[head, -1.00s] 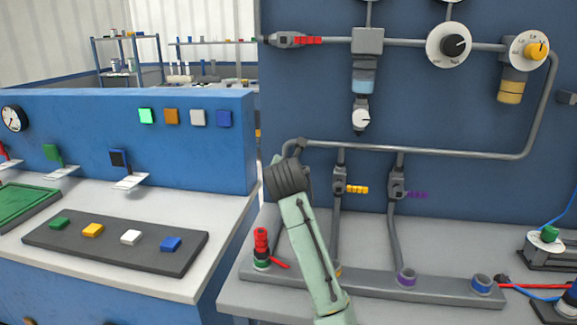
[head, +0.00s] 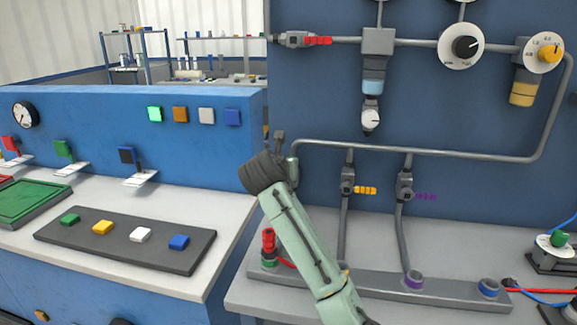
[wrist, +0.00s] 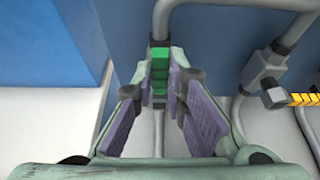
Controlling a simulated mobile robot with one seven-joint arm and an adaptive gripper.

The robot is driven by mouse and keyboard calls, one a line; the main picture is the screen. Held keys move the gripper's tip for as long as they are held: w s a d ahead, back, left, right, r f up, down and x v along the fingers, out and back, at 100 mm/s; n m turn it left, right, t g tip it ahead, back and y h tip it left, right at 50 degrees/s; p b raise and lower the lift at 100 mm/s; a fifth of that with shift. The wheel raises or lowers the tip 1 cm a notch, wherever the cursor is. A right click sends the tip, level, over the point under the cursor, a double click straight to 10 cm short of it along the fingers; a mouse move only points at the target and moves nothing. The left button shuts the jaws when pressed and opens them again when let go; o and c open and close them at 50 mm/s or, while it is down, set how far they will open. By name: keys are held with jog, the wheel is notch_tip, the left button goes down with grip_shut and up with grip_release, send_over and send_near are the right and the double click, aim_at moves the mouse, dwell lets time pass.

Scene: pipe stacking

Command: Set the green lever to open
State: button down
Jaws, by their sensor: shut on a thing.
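The green lever (wrist: 160,72) is a short ribbed handle in front of a grey vertical pipe (wrist: 159,122) in the wrist view. My gripper (wrist: 161,84) is shut on it, with its purple-padded fingers on either side. The lever looks roughly in line with the pipe, but its exact angle is unclear because it is seen nearly end-on. In the head view my own wrist hides the green lever and my fingers.
To the right, a yellow lever (head: 365,190) and a purple lever (head: 426,196) stick out sideways from their valves. A red upright piece (head: 268,242) stands near my forearm. The blue console (head: 200,155) is close on the left.

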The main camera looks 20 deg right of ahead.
jog(key=c, duration=1.6)
grip_release()
jog(key=v, duration=1.2)
jog(key=shift+a, duration=0.1)
